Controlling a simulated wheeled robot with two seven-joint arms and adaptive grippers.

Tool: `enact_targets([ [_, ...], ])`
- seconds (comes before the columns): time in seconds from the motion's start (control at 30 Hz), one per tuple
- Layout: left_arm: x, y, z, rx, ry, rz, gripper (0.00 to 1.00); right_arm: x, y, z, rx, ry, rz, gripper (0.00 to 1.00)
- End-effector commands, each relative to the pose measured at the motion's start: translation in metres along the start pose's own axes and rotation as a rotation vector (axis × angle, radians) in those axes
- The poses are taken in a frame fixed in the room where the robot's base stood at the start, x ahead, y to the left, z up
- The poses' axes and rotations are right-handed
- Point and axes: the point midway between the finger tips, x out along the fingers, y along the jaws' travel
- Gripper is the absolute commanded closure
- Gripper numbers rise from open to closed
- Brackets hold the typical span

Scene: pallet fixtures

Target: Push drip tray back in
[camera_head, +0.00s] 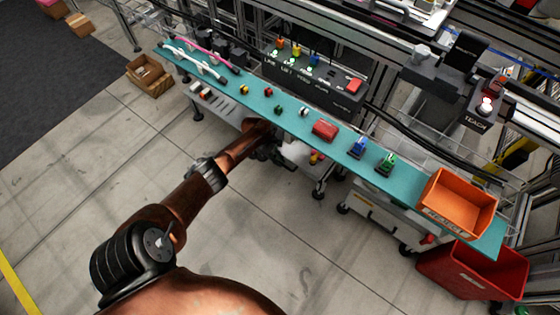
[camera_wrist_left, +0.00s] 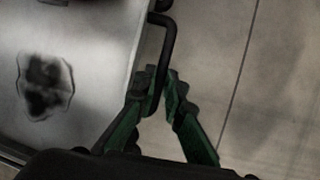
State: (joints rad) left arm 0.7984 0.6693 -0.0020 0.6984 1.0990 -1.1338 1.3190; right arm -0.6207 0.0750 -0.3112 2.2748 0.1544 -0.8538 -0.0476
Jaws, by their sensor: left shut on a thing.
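The drip tray (camera_wrist_left: 75,50) fills the left of the left wrist view as a pale grey pan with a dark stain on its floor. A black bar handle (camera_wrist_left: 168,35) stands out from its edge. My left gripper (camera_wrist_left: 160,90) has its green fingers closed around the lower part of this handle. In the head view my left arm reaches down to the bench, and the left gripper (camera_head: 283,158) is below the bench's front edge. The tray is mostly hidden under the bench there. My right gripper is not in view.
The teal bench top (camera_head: 340,145) carries small coloured parts, a red block (camera_head: 325,130) and an orange bin (camera_head: 458,203). A red crate (camera_head: 472,272) stands on the floor at the right, and a cardboard box (camera_head: 150,75) at the left. The floor in front is clear.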

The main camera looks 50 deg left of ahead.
Motion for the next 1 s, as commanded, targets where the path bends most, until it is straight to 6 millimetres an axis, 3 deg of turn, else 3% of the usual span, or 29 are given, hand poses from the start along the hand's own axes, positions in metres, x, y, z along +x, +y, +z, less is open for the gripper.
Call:
enact_targets([
  [0.2,-0.002,0.007,0.000,0.004,0.003,0.018,1.00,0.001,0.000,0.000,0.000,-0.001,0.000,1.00],
  [0.23,-0.002,0.008,0.000,0.004,0.003,0.018,0.90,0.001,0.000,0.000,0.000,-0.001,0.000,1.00],
  [0.5,-0.002,0.006,0.001,0.003,0.002,0.015,0.73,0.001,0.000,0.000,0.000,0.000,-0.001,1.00],
  [0.83,-0.002,0.005,0.001,0.002,0.001,0.012,0.73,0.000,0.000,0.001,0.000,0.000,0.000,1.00],
  [1.0,-0.013,0.004,0.000,0.004,0.000,0.012,0.73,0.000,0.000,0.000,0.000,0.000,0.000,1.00],
])
